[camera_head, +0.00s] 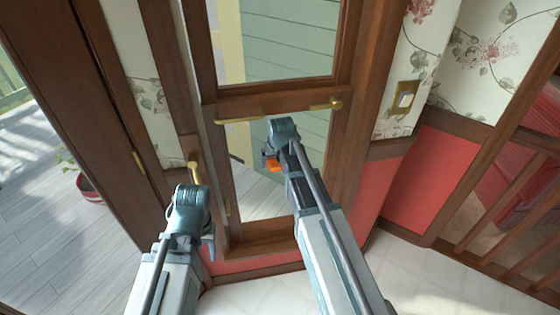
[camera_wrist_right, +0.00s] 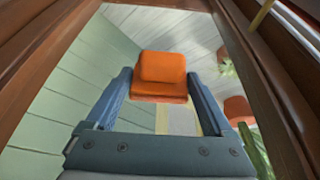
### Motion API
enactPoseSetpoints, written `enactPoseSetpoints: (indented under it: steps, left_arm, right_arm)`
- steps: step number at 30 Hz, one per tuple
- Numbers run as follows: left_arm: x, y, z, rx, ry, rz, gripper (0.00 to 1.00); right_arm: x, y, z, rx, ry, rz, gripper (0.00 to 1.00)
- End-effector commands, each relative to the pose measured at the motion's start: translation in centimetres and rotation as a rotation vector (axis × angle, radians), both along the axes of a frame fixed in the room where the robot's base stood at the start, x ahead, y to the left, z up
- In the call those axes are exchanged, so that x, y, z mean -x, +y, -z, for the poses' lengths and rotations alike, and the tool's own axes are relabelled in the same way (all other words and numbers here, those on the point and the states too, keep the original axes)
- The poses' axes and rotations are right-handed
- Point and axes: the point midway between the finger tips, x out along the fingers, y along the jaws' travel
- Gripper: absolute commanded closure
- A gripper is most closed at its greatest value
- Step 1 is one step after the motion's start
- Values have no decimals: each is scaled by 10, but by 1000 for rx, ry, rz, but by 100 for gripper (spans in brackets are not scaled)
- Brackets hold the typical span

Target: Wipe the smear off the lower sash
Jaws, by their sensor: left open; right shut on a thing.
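The lower sash (camera_head: 265,229) is a dark wood frame around a glass pane (camera_head: 262,197), below the wooden crossbar in the head view. My right gripper (camera_head: 271,157) is in front of the pane, shut on an orange block-shaped pad (camera_head: 273,165). The pad (camera_wrist_right: 162,72) also shows between the fingers in the right wrist view, against the glass area; whether it touches the glass I cannot tell. I cannot make out a smear; my right arm hides part of the pane. My left gripper (camera_head: 209,249) is open, low at the left of the sash.
A brass bar (camera_head: 240,121) and brass catch (camera_head: 335,104) sit on the crossbar. A brass handle (camera_head: 194,171) is just above my left gripper. A light switch (camera_head: 404,97) is on the right wall. A wooden railing (camera_head: 510,205) stands at far right.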

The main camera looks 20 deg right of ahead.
Motion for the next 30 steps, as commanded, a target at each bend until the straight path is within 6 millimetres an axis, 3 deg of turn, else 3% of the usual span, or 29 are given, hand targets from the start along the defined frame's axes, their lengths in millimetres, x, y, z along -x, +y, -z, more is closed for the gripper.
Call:
enactPoseSetpoints:
  steps: [18,30]
  left_arm:
    - [0,0,0,0,0,0,50]
    - [0,0,0,0,0,0,50]
  right_arm:
    - [-7,33,0,1,-1,-1,57]
    - [-3,34,0,-1,-3,0,57]
